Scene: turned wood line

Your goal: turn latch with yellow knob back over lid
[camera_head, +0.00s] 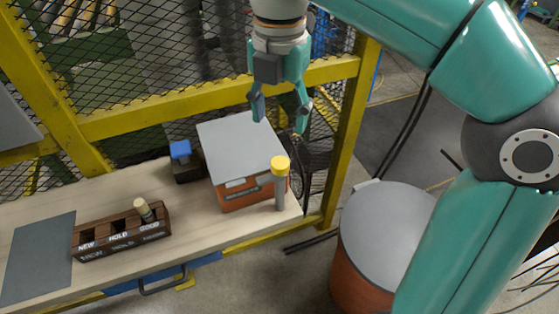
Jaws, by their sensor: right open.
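An orange box (236,199) with a grey lid (236,140) stands at the right end of the wooden bench. The lid lies flat on top. A yellow knob (280,165) caps a grey upright post (280,193) at the box's front right corner. The knob appears beside the lid's edge; I cannot tell how the latch bar lies. My right gripper (280,112) is open and empty, pointing down above the back right part of the lid, apart from the knob. My left gripper is not in view.
A wooden tray (122,244) marked NEW, HOLD, GOOD holds a pale turned piece (143,210). A blue-topped dark block (181,151) stands left of the box. A grey mat (38,258) lies at left. A yellow mesh fence (215,94) runs behind; a grey-topped drum (385,225) stands right.

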